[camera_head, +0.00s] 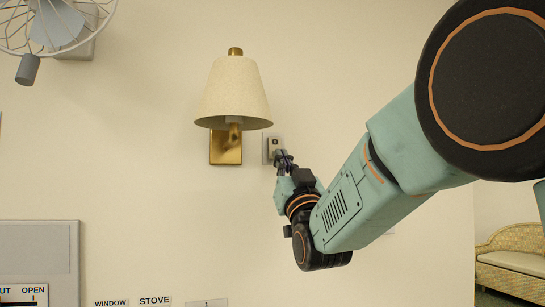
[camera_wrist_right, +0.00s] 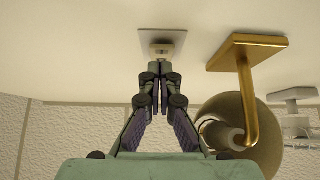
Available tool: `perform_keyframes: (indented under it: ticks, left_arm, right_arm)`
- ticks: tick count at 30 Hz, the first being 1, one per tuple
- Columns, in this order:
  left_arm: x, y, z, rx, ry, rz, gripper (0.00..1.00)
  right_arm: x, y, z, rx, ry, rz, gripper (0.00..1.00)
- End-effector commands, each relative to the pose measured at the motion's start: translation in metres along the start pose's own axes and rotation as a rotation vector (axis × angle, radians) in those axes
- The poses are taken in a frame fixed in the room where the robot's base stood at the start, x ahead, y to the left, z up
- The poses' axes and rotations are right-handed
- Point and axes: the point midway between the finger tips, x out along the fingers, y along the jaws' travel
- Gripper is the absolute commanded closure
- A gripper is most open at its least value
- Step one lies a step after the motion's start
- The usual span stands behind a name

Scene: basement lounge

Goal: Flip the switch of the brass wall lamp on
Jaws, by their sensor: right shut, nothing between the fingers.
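The brass wall lamp (camera_head: 233,95) with a cream shade hangs on the wall at the upper middle of the head view. It also shows in the right wrist view (camera_wrist_right: 258,95), at the right. Its switch (camera_head: 273,145) is a small plate on the wall just right of the lamp's brass base. In the right wrist view the switch plate (camera_wrist_right: 162,37) lies straight beyond the fingertips. My right gripper (camera_head: 281,156) is shut and empty, its tips at or very close to the switch; contact cannot be told. The lamp shows no clear glow. My left gripper is out of view.
A wall fan (camera_head: 60,25) is at the upper left. A grey panel (camera_head: 40,240) and small labels, including STOVE (camera_head: 155,300), are at the lower left. A wicker sofa (camera_head: 515,262) stands at the far right. The lamp shade is close beside my right gripper.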

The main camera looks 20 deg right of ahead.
Motion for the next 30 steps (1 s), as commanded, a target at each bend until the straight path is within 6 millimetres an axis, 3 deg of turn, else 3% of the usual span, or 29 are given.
perform_keyframes:
  ticks: [16,25,30]
  left_arm:
    - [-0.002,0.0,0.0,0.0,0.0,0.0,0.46]
    - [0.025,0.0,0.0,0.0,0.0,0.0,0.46]
    - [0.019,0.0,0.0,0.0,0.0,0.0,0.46]
  right_arm:
    - [0.007,0.0,0.008,0.0,0.001,0.0,1.0]
    - [0.009,0.0,0.02,0.001,0.072,0.0,1.0]
    - [0.012,0.0,0.015,0.0,0.072,-0.001,1.0]
